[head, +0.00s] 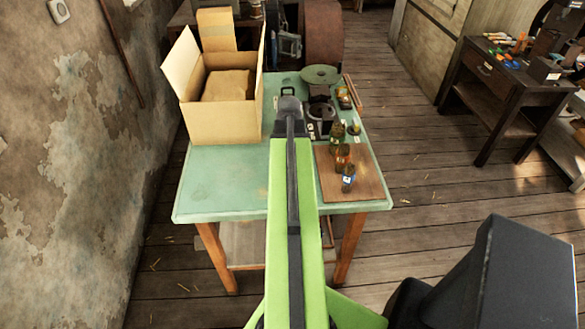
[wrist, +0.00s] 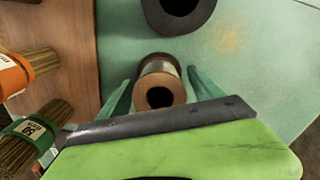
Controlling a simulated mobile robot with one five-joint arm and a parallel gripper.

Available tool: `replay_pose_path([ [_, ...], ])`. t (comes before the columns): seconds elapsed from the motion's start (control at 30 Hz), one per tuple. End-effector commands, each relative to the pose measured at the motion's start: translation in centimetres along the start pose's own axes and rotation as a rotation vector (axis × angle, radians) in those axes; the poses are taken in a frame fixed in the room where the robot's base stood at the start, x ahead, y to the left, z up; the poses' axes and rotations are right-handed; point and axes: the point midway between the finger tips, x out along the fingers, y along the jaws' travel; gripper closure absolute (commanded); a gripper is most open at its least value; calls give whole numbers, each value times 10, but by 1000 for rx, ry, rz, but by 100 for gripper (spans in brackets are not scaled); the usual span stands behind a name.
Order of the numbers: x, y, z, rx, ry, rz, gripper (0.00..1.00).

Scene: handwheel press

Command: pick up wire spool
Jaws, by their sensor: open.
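The wire spool (wrist: 161,70) is a small reel with brown flanges, a dark hole and a greyish winding. In the wrist view it stands on the green tabletop (wrist: 240,75). My gripper (wrist: 160,76) is open, with one teal finger on each side of the spool. A gap seems to show between the spool and each finger. My gripper's dark edge lies just in front of the spool. In the head view my green arm reaches over the table, and I cannot make out the spool there.
A dark ring-shaped piece (wrist: 180,8) lies just beyond the spool. A brown board (head: 355,176) with several banded bundles (head: 341,158) is to the right in the head view. An open cardboard box (head: 217,118) stands at the left. The table's front left is clear.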

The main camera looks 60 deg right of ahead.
Motion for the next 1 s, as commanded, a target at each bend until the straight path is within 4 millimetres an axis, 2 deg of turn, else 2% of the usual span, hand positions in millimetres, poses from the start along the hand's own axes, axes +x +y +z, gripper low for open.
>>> replay_pose_path([
  [0.07, -2, 0, 0, 0, 0, 0, 24],
  [0.63, -2, 0, 0, -1, 0, 0, 98],
  [0.67, -2, -1, 0, -1, 0, 0, 100],
  [1.0, -6, -1, 0, -1, 0, 0, 100],
])
